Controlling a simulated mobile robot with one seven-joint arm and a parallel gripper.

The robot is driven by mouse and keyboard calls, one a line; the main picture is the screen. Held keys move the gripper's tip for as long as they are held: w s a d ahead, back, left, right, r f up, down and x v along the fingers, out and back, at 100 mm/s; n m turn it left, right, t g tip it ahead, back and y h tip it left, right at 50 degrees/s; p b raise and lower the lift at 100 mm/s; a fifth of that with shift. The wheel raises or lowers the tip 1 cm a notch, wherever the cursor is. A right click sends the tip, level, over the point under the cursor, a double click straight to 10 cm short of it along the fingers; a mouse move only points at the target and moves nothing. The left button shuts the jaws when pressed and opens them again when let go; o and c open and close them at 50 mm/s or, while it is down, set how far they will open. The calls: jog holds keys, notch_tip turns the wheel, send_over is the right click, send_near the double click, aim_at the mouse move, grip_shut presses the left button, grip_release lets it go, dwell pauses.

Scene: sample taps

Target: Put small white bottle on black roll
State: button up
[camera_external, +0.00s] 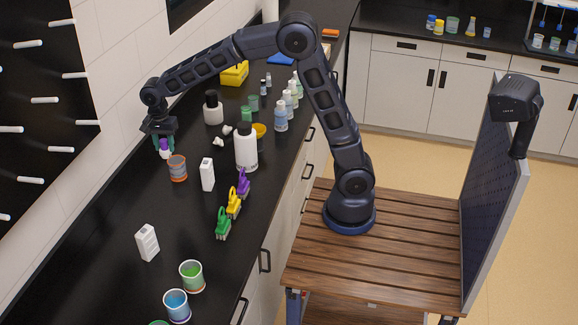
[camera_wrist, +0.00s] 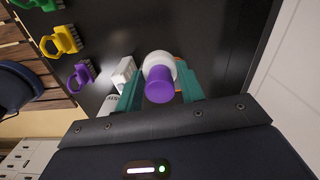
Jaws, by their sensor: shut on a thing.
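The small white bottle with a purple cap (camera_external: 165,150) is between the teal fingers of my gripper (camera_external: 163,141), upright, near the wall side of the black counter. In the wrist view my gripper (camera_wrist: 160,82) is shut on the bottle (camera_wrist: 157,60), with its purple cap facing the camera. In the wrist view only a bit of orange shows behind the bottle. I cannot tell whether bottle and cylinder touch.
A white box (camera_external: 207,174) stands right of the cylinder, with a large white bottle (camera_external: 246,147) beyond. Purple, yellow and green brushes (camera_external: 234,203) line the counter's front side. Another white box (camera_external: 147,242) stands nearer the camera. The counter left of the cylinder is clear.

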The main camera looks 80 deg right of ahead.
jog(key=w+d+r+m, duration=0.1)
jog(key=w+d+m, duration=0.15)
jog(key=d, duration=0.35)
jog(key=w+d+r+m, duration=0.1)
jog(key=w+d+r, duration=0.15)
jog(key=d, duration=0.35)
notch_tip(320, 180, up, 11)
jog(key=m, duration=1.1)
send_over(211, 92)
notch_tip(211, 92, down, 20)
jog(key=shift+r, duration=0.2)
jog(key=shift+f, duration=0.1)
jog(key=o, duration=1)
jog(key=shift+c, duration=0.2)
